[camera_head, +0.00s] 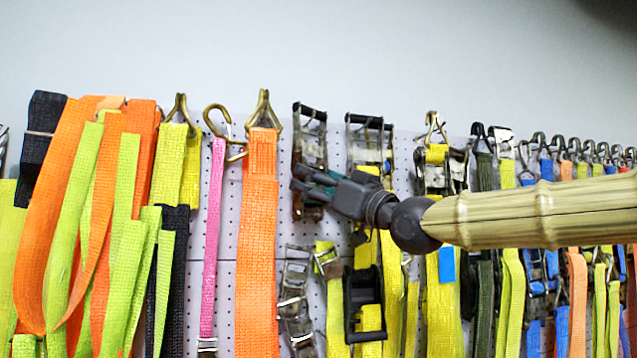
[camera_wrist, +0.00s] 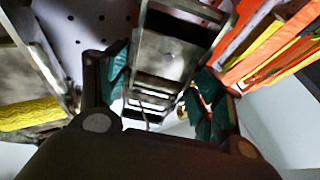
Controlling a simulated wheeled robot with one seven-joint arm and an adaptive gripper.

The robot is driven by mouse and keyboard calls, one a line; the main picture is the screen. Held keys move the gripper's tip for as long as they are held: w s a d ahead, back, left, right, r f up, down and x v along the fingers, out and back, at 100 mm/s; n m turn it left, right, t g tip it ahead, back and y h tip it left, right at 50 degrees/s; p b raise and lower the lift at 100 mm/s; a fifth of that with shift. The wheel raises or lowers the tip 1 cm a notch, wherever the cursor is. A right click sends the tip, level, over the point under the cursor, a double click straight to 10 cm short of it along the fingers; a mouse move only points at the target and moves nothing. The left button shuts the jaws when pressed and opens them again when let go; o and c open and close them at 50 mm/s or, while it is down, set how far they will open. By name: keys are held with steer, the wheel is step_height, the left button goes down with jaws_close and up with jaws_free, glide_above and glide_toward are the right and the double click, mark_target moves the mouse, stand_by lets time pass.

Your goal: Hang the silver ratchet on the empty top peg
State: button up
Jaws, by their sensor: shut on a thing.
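The silver ratchet (camera_head: 310,145), a metal frame with a black bar at its top, is upright in front of the upper pegboard in the head view. My gripper (camera_head: 306,183) reaches in from the right and is shut on its lower part. In the wrist view, the ratchet's metal frame (camera_wrist: 166,58) runs between the dark green finger pads of my gripper (camera_wrist: 160,95). I cannot make out the empty top peg; the ratchet may cover it. I cannot tell whether the ratchet touches the board.
An orange strap (camera_head: 257,250) hangs just left of the ratchet. Another black-handled ratchet (camera_head: 369,140) hangs close on its right. A silver buckle (camera_head: 294,300) hangs below. Straps crowd the pegboard (camera_head: 222,275), with small bare gaps. The wall above is clear.

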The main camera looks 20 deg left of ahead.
steer(key=shift+r, duration=0.15)
steer(key=o, duration=1.7)
steer(key=shift+s, duration=0.1)
steer(key=shift+f, duration=0.2)
steer(key=shift+d, duration=0.1)
